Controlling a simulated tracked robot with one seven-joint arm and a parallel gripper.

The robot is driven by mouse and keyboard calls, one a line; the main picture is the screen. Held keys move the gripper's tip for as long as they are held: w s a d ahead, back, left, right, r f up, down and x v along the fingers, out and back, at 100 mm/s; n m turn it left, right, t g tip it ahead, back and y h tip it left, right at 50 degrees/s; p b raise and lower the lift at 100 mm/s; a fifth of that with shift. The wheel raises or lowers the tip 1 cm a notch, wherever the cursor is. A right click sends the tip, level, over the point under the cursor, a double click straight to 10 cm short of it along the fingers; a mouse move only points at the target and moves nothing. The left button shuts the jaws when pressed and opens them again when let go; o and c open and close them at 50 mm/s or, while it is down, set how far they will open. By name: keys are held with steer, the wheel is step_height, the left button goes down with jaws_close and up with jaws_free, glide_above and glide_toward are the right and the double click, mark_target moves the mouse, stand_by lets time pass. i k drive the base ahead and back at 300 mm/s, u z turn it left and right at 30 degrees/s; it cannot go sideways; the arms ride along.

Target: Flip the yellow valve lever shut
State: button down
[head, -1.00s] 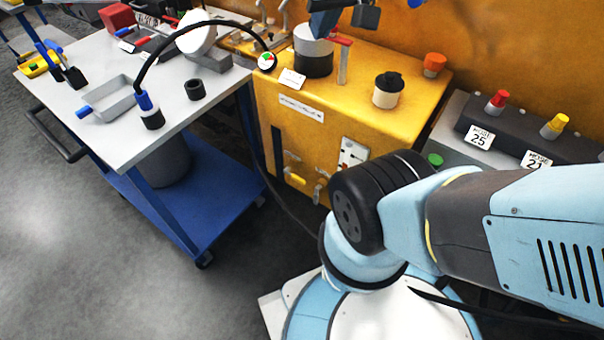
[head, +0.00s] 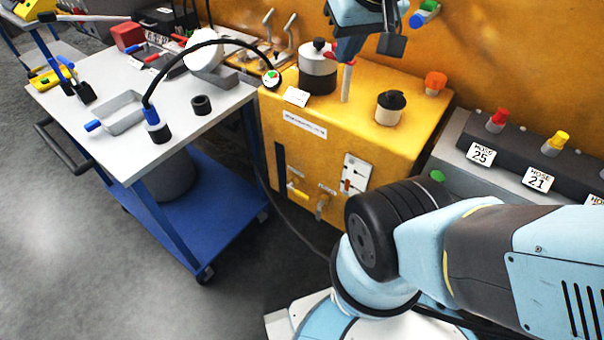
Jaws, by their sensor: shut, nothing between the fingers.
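A lever with a yellow handle (head: 298,193) is on the front face of the yellow cabinet (head: 420,135), low and left of a small white panel. Its handle looks roughly sideways, tilted a little down to the right; its exact angle is too small to tell. My gripper (head: 347,49) is at the top of the head view, shut and empty. It is well above the yellow lever, over the cabinet top, close to a pale post (head: 347,84) with a red part that it partly hides. I cannot tell whether they touch.
A second, greyish lever (head: 321,206) sits right of the yellow one. A black-topped canister (head: 318,68), a cup (head: 390,108) and an orange knob (head: 435,82) stand on the cabinet. A cart (head: 215,125) is left. My arm covers the lower right.

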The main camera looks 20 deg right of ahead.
mark_target(300, 194)
steer(key=z, duration=1.15)
steer(key=k, duration=1.65)
steer(key=u, duration=1)
steer(key=i, duration=1)
steer(key=u, duration=0.05)
